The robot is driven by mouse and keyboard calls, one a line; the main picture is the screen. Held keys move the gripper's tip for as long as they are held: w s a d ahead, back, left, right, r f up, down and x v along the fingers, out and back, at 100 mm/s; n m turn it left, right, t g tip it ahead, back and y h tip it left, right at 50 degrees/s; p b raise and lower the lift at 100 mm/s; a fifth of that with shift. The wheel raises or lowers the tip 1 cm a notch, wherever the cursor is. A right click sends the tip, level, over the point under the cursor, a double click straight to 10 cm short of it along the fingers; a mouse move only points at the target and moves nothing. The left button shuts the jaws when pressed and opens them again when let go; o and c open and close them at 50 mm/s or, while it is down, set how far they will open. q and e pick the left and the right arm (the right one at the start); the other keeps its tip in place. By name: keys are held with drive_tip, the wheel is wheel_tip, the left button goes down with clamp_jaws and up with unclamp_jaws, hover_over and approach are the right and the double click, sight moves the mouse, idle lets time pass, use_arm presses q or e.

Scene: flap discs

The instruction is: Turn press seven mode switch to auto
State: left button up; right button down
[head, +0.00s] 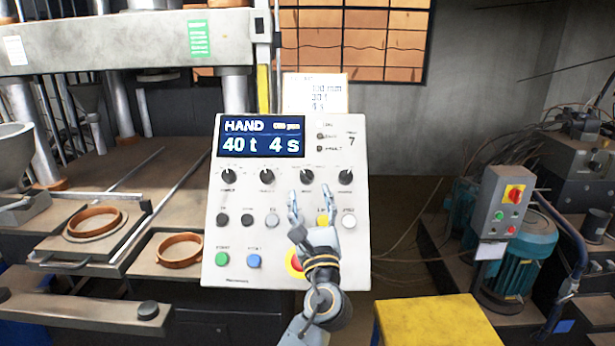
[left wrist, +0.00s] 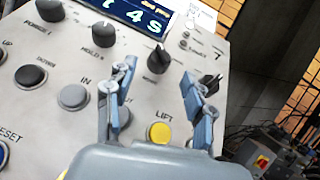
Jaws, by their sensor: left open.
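The white press seven control panel (head: 290,265) faces me, with a "7" at its upper right. Its display (head: 262,136) reads HAND, 40 t, 4 s. A row of black rotary knobs runs below the display. The third knob (head: 307,176), in line with my gripper, appears to be the mode switch; its label is too blurred to read. It also shows in the left wrist view (left wrist: 158,58). My left gripper (head: 309,194) is open and empty just below this knob. In the left wrist view its fingertips (left wrist: 160,76) stand either side of it, short of it. My right gripper is not in view.
Below the knobs sit a yellow LIFT button (left wrist: 160,133), a green button (head: 222,259), a blue button (head: 253,261) and a red stop button (head: 293,264), partly behind my gripper. A yellow block (head: 440,322) stands low at right. The press table with copper-coloured rings (head: 180,250) is left.

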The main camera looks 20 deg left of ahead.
sight(307, 179)
use_arm(q)
drive_tip(key=x, duration=0.3)
drive_tip(key=shift+r+p, duration=0.15)
drive_tip(key=shift+p, duration=0.15)
drive_tip(key=shift+w+a+r, duration=0.2)
drive_tip(key=shift+w, duration=0.2)
drive_tip(key=shift+w+a, duration=0.1)
drive_tip(key=shift+w, duration=0.1)
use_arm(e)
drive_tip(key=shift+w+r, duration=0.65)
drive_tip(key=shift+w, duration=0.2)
use_arm(q)
drive_tip(key=shift+c, duration=0.2)
clamp_jaws()
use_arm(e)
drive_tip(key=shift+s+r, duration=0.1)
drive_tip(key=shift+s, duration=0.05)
